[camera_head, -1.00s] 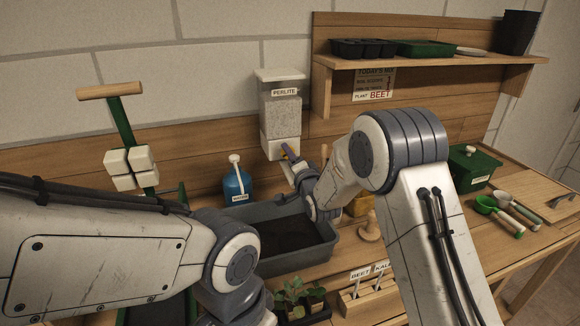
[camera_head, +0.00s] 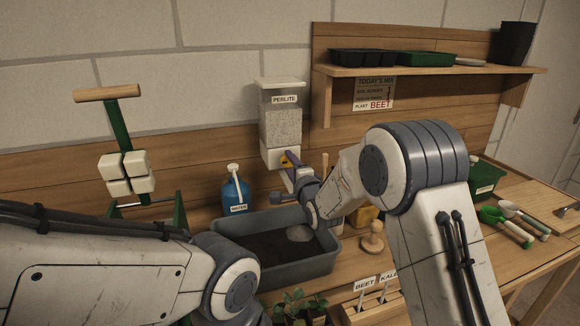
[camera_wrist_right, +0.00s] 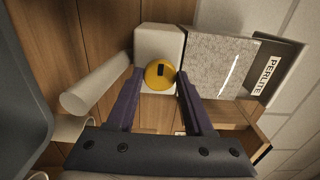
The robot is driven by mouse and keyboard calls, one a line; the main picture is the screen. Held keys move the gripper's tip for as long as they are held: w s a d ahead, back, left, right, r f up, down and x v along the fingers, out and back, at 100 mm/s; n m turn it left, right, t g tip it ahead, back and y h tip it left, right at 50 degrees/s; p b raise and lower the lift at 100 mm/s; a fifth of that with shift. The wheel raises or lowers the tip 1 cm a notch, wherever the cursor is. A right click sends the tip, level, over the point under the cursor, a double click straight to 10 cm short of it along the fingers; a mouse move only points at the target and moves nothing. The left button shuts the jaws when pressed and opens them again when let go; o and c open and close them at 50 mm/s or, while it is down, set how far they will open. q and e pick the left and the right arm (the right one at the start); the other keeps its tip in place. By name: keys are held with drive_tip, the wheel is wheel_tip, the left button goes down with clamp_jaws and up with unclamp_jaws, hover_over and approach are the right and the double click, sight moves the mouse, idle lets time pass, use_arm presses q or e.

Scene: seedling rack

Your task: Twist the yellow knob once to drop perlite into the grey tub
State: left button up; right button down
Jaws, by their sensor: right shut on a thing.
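The perlite dispenser (camera_head: 282,127) hangs on the back board, its clear bin holding pale grains above a white block. Its round yellow knob (camera_wrist_right: 160,74) with a dark mark shows on the block's front in the right wrist view. My right gripper (camera_head: 289,165) is at the knob, its two dark purple fingers shut on the knob's sides. The grey tub (camera_head: 320,262) stands below on the bench with dark soil inside. A pale patch of perlite (camera_head: 299,233) lies on the soil at the tub's back right. My left arm enters from the left; its gripper is out of view.
A blue water bottle (camera_head: 235,192) stands behind the tub, left of the dispenser. A wooden stamp (camera_head: 372,240) is right of the tub. Seedlings (camera_head: 295,305) and a label rack (camera_head: 372,300) are in front. A shelf (camera_head: 430,71) overhangs at right.

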drive_tip(key=shift+c, duration=1.4)
unclamp_jaws()
drive_tip(key=b+v, duration=0.2)
drive_tip(key=v, duration=0.8)
drive_tip(key=shift+s+d, duration=0.15)
drive_tip(key=shift+s, duration=0.1)
